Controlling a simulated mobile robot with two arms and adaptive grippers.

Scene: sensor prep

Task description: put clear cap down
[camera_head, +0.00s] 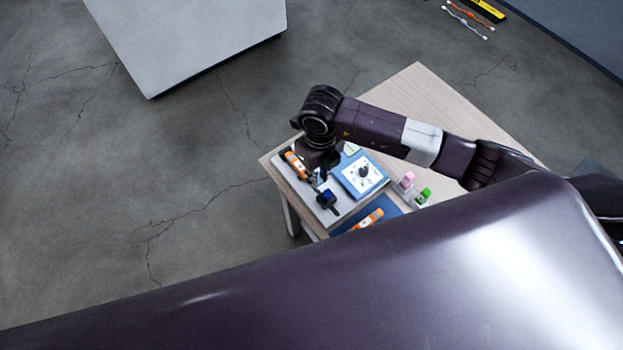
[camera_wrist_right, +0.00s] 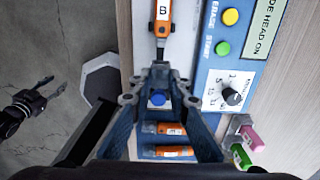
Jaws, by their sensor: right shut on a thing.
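My right gripper (camera_head: 322,178) is low over the near left corner of the table. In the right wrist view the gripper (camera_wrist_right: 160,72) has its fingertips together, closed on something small. I take it to be the clear cap, but it is too small and see-through to make out. Just beyond the fingertips lies an orange pen-like sensor marked B (camera_wrist_right: 162,22), its narrow tip toward them. It also shows in the head view (camera_head: 295,164). My left gripper (camera_wrist_right: 45,90) hangs off the table at the left of the wrist view, fingers apart and empty.
A blue panel box with a black dial (camera_wrist_right: 232,96) and buttons stands right of the gripper. Orange sensors (camera_wrist_right: 172,152) lie on a blue mat. A pink-topped (camera_head: 408,178) and a green-topped bottle (camera_head: 424,195) stand nearby. The table's far part (camera_head: 415,85) is clear.

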